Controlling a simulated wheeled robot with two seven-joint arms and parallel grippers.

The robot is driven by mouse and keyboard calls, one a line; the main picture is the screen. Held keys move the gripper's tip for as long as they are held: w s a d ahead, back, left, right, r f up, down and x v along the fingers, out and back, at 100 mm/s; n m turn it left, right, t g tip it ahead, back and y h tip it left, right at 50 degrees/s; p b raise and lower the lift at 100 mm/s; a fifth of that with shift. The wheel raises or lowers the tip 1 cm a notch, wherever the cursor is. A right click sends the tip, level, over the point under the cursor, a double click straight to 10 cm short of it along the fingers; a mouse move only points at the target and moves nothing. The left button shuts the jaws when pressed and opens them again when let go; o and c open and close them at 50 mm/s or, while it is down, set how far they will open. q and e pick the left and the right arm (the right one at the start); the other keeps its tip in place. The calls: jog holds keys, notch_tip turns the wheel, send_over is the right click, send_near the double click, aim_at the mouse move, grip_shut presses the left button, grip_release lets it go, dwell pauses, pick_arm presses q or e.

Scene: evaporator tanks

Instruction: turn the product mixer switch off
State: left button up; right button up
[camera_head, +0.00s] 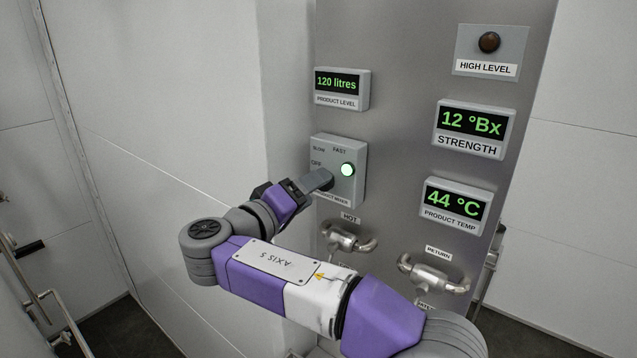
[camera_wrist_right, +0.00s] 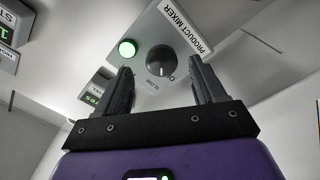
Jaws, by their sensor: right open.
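The product mixer box (camera_head: 352,148) is a grey panel with SLOW, FAST and OFF labels and a lit green lamp (camera_head: 347,170). My right gripper (camera_head: 322,181) is in front of its lower left part and hides the knob in the head view. In the right wrist view, the dark round knob (camera_wrist_right: 160,60) lies ahead, between the directions of my two open fingers. The lamp shows lit beside it (camera_wrist_right: 127,48). The fingers look apart from the knob. I cannot tell for sure where the knob points. My left gripper is not in view.
The product level display (camera_head: 342,89) is above the mixer box. The strength display (camera_head: 470,130) and product temp display (camera_head: 455,207) are to the right, below the high level lamp (camera_head: 489,42). Metal valve handles (camera_head: 348,240) (camera_head: 432,275) stick out below.

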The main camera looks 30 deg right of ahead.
jog(key=x, duration=0.3)
jog(key=shift+w+d, duration=0.2)
jog(key=c, duration=1)
jog(key=shift+c, duration=0.2)
jog(key=shift+n+p, duration=0.3)
jog(key=shift+p, duration=0.05)
jog(key=shift+n+p, duration=2.8)
jog(key=shift+n, duration=1.5)
